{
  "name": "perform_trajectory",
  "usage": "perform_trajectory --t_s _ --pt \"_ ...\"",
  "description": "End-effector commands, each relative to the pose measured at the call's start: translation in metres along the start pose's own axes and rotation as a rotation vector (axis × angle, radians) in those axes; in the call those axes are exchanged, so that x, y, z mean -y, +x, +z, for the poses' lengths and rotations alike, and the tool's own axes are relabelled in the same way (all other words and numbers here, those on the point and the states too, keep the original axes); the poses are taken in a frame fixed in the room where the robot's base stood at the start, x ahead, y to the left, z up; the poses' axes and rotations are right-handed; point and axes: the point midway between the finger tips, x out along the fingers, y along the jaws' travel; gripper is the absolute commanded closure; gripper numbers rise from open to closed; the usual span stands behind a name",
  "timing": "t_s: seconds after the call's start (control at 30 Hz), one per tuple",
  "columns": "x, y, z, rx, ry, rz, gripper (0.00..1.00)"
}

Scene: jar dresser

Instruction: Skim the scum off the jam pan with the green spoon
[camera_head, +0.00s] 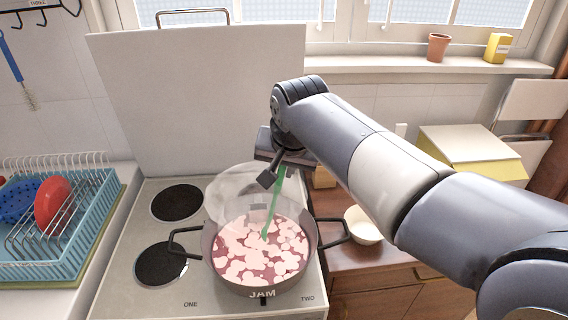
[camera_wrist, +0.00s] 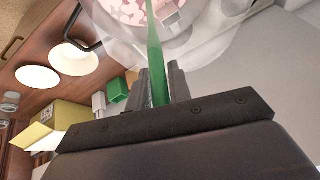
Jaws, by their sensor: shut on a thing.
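The jam pan (camera_head: 262,284) stands on a front hob plate, with red jam and many pale pink patches of scum (camera_head: 240,265) on top. The green spoon (camera_head: 274,208) slants down from my gripper (camera_head: 272,172), its lower end at the jam surface. I cannot tell how deep the spoon's bowl sits. In the wrist view my gripper (camera_wrist: 160,88) is shut on the green handle (camera_wrist: 156,60), which runs away toward the pan.
A cream bowl (camera_head: 363,226) stands on the wooden counter right of the pan, near its handle. A blue dish rack (camera_head: 60,250) with a red plate (camera_head: 53,203) is at the left. A raised white hob lid (camera_head: 200,100) stands behind. A yellow box (camera_head: 470,158) sits at the right.

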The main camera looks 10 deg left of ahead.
Motion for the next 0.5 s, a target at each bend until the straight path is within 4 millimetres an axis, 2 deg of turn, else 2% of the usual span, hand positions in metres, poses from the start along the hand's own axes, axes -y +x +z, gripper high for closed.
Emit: perform_trajectory --t_s 0.03,0.5 --pt "-0.001 0.008 0.004 0.001 0.0 0.0 1.0" --pt "0.0 0.05 0.02 -0.001 -0.001 0.0 1.0"
